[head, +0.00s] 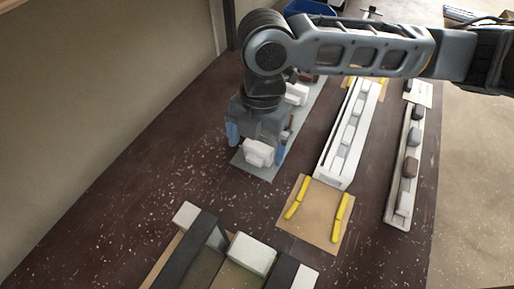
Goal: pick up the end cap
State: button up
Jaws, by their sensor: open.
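A white end cap (259,153) sits near the front end of a grey mat (265,172) on the dark bench. My gripper (256,143) points down over it, with one blue fingertip on each side of the cap. The fingers are open. I cannot tell from this view whether either finger touches the cap. Part of the mat and the cap's back are hidden by my gripper. Another white piece (296,94) lies farther back on the mat, partly behind my arm.
A pale profile rail (330,172) stands right of the mat, above a tan board (312,226) with yellow strips. A clamp-like fixture (252,253) is at the front. A blue bin (312,7) is behind. The bench's left is clear.

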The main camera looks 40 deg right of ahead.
jog(key=shift+f, duration=0.95)
jog(key=c, duration=1.1)
jog(key=shift+o, duration=0.2)
jog(key=shift+r, duration=0.1)
jog(key=shift+r, duration=0.4)
jog(key=r, duration=0.1)
jog(key=d+r, duration=0.1)
jog(key=r, duration=0.1)
jog(key=shift+r+b, duration=0.3)
jog(key=shift+b, duration=0.1)
jog(key=d+r+b, duration=0.1)
jog(key=d+r, duration=0.5)
jog(key=d, duration=0.4)
jog(key=shift+s+d+r, duration=0.25)
jog(key=shift+d, duration=0.1)
